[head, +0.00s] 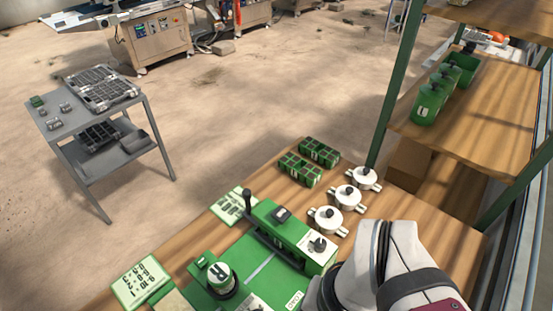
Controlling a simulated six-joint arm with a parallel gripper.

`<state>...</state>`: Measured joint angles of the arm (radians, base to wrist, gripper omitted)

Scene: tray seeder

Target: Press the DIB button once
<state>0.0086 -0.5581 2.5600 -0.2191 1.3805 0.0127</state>
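The green tray seeder (262,272) stands on the wooden bench at the bottom middle of the head view. Its raised green housing (290,232) has a black lever at the left end, a dark piece on top and a black knob (318,243) on a white panel at the right end. I cannot make out a DIB label, so I cannot tell which part is that button. My white arm covers the seeder's lower right. My gripper is outside the picture or hidden.
White lidded pots (347,197) and green cell trays (300,170) stand behind the seeder. Printed cards (141,280) lie to the left. A shelf (470,110) with green canisters rises at right. A grey cart (92,115) stands apart on open floor.

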